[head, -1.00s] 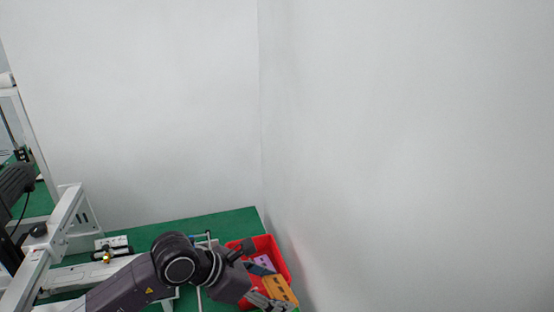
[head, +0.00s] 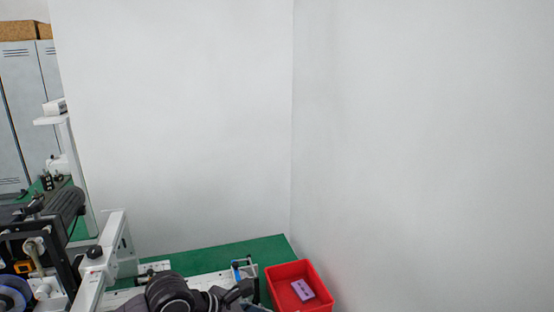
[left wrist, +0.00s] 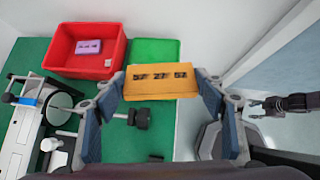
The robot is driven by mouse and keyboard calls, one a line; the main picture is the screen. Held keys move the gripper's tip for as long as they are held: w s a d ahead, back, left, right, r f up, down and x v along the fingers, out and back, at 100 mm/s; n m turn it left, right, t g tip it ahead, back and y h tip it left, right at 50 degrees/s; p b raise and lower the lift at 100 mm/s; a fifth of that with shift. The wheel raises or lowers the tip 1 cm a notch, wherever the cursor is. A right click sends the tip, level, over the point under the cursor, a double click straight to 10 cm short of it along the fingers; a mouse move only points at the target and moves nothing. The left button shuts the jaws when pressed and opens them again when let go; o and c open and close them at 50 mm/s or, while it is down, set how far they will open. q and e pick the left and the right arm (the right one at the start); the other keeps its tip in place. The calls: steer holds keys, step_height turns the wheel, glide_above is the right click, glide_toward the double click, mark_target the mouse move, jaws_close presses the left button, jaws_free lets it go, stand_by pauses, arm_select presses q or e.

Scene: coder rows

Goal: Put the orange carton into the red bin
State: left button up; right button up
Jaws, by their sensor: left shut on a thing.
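The orange carton (left wrist: 161,82) is held between the two fingers of my left gripper (left wrist: 163,95) in the left wrist view, with dark printed marks facing the camera. My left gripper is shut on it. The bin also shows at the bottom of the head view (head: 282,272), where the carton is not visible. A dark gripper, apparently my right one (left wrist: 258,104), shows small at the right; its opening is unclear.
A purple carton (head: 303,290) lies inside the red bin. A green bin (left wrist: 152,52) stands beside it on the green bench top (left wrist: 30,58). White machinery (left wrist: 22,125) is at the left. Pale walls (head: 420,150) rise behind and to the right.

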arm_select(q)
steer(key=s+a+r+n, duration=0.1)
steer(key=s+a+r, duration=0.1)
steer(key=s+a, duration=0.3)
steer(key=s+a+r+n+t+b, duration=0.1)
steer(key=s+a+r, duration=0.2)
steer(key=a, duration=0.9)
steer(key=s, duration=0.3)
steer(key=shift+s+a+y+b, duration=0.15)
steer(key=shift+a+y+b, duration=0.15)
steer(key=shift+a+y, duration=0.1)
steer(key=shift+d, duration=0.15)
